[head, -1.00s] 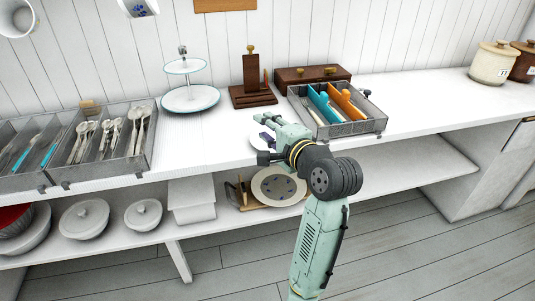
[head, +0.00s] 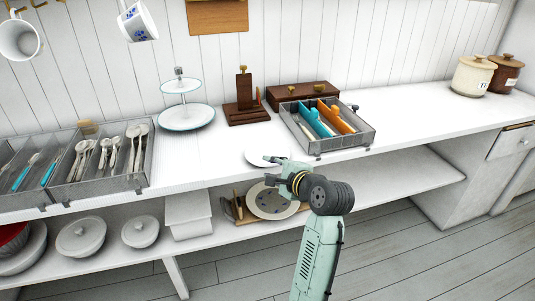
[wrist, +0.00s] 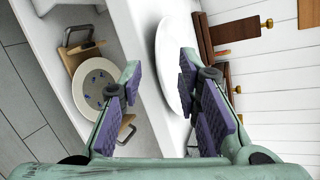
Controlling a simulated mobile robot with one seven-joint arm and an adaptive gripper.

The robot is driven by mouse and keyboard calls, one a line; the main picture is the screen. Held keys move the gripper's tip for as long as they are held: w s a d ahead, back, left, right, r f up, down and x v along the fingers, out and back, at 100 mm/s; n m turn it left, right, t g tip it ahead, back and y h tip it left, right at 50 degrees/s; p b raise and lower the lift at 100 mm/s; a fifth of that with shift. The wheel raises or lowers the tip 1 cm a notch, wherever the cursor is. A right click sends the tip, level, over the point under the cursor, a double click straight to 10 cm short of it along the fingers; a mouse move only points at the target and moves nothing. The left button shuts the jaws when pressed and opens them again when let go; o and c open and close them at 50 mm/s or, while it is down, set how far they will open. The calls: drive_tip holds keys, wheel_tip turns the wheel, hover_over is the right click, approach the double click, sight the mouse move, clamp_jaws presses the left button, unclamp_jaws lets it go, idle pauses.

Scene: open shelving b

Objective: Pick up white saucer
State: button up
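The white saucer (head: 258,157) lies on the white counter near its front edge, left of the grey divided tray. In the wrist view the saucer (wrist: 172,60) appears nearly edge-on, beyond the fingertips and closer to the right finger, which overlaps its edge. My gripper (head: 270,171) is at the counter's front edge, at the saucer's near right side. In the wrist view my gripper (wrist: 160,84) has its purple-padded fingers spread apart with nothing held between them. I cannot tell whether a finger touches the saucer.
The grey divided tray (head: 340,143) is to the right. A tiered stand (head: 186,117) and a dark wooden holder (head: 246,112) are behind. A cutlery tray (head: 95,183) is at left.

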drive_tip(key=shift+x, duration=0.95)
clamp_jaws()
